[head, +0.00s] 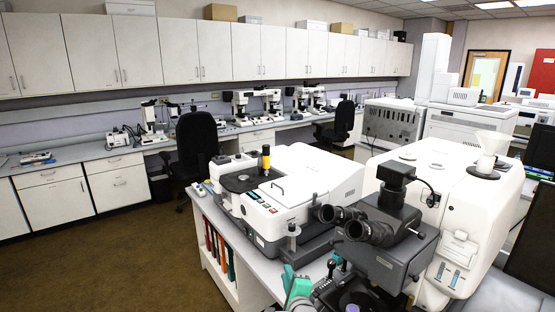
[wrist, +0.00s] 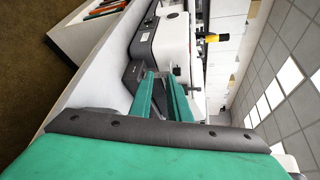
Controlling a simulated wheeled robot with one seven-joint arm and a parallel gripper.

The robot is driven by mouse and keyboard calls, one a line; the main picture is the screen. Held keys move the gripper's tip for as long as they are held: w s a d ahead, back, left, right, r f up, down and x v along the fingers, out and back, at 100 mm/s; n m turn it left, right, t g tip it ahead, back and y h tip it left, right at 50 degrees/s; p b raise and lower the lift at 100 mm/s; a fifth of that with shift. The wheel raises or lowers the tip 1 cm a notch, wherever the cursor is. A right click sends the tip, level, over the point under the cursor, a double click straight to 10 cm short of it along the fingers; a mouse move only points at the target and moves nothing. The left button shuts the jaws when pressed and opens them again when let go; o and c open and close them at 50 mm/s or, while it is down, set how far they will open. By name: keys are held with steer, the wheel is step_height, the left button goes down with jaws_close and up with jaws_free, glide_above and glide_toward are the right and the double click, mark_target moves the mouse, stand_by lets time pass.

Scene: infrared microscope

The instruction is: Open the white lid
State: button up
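The white lid (head: 285,188) is a flat white panel with a thin dark handle (head: 278,188) on top of the white and dark grey bench instrument (head: 262,222). It looks closed. In the wrist view, which is turned sideways, the instrument (wrist: 172,42) is ahead of the fingers; I cannot make out the lid's handle there. My gripper (wrist: 161,78) has two teal fingers with a gap between them, and nothing is seen held. In the head view, teal parts of my gripper (head: 290,280) show at the bottom, in front of the instrument and below the lid.
A microscope with black eyepieces (head: 362,225) and a large white body (head: 445,195) stands close on the right. A yellow-topped black cylinder (head: 266,158) rises left of the lid. Floor (head: 100,250) is clear on the left.

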steer(key=s+f+n+h, duration=0.1)
steer(key=s+f+n, duration=0.2)
steer(key=s+f, duration=0.45)
steer(key=s+f+n+h, duration=0.15)
steer(key=s+f, duration=0.35)
steer(key=s, duration=0.6)
steer(key=s+f+n, duration=0.4)
steer(key=s+f, duration=0.2)
steer(key=s, duration=0.4)
steer(key=s+a+r+n, duration=0.1)
steer(key=s+r+n, duration=0.1)
steer(key=s, duration=0.7)
steer(key=s+a+r+n, duration=0.1)
steer(key=s+r+n, duration=0.2)
steer(key=s, duration=0.7)
steer(key=s+a+r+n, duration=0.1)
steer(key=s+r+n, duration=0.1)
steer(key=s+n, duration=0.3)
steer(key=v, duration=0.4)
steer(key=shift+s+a+f, duration=0.2)
steer(key=shift+f, duration=0.05)
steer(key=shift+s+d+r+n, duration=0.1)
steer(key=shift+s+r+n, duration=0.15)
steer(key=shift+s+n, duration=0.1)
steer(key=shift+c, duration=0.8)
steer(key=shift+r, duration=0.15)
jaws_close()
steer(key=shift+d, duration=0.1)
